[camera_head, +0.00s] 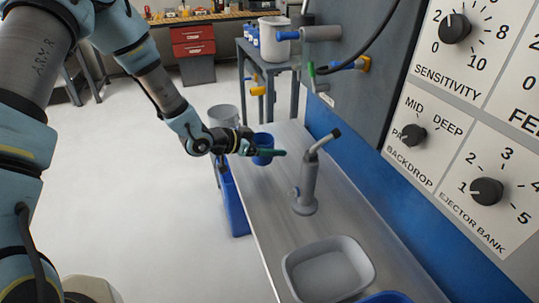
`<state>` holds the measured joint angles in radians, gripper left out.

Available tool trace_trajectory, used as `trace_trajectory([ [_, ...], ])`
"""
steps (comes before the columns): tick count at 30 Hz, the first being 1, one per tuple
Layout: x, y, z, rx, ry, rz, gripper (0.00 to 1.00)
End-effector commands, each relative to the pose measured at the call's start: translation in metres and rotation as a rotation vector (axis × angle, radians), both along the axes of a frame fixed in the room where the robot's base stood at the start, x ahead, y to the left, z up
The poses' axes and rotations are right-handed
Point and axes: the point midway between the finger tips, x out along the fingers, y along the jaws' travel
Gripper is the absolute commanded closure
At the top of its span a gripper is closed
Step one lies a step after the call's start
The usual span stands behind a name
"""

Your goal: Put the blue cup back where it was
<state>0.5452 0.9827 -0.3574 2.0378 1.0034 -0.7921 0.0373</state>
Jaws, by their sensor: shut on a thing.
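The blue cup (263,142) is at the far part of the long metal bench, seen in the head view. My gripper (262,151) reaches in from the left and is shut on the cup, its green-tipped fingers across the cup's near side. The cup looks upright.
A grey post with an angled handle (309,182) stands right of the cup. A grey tray (328,270) lies nearer. A pale bucket (224,115) is behind my gripper. The control panel (470,110) borders the right. Bare bench (250,205) lies in front.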

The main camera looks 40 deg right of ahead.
Motion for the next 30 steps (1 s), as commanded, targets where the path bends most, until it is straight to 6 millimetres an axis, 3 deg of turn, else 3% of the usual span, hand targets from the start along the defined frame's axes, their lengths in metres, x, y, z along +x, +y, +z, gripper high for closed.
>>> trace_trajectory([
  [9, -0.001, 0.000, -0.036, 0.001, 0.000, -0.001, 0.78],
  [21, 0.000, 0.000, -0.042, 0.001, 0.000, -0.001, 0.78],
  [22, 0.000, 0.000, -0.041, 0.001, 0.000, -0.001, 0.11],
  [25, 0.000, 0.000, -0.040, 0.001, 0.000, -0.001, 0.00],
  [30, 0.000, 0.000, -0.040, 0.001, 0.000, -0.001, 0.00],
])
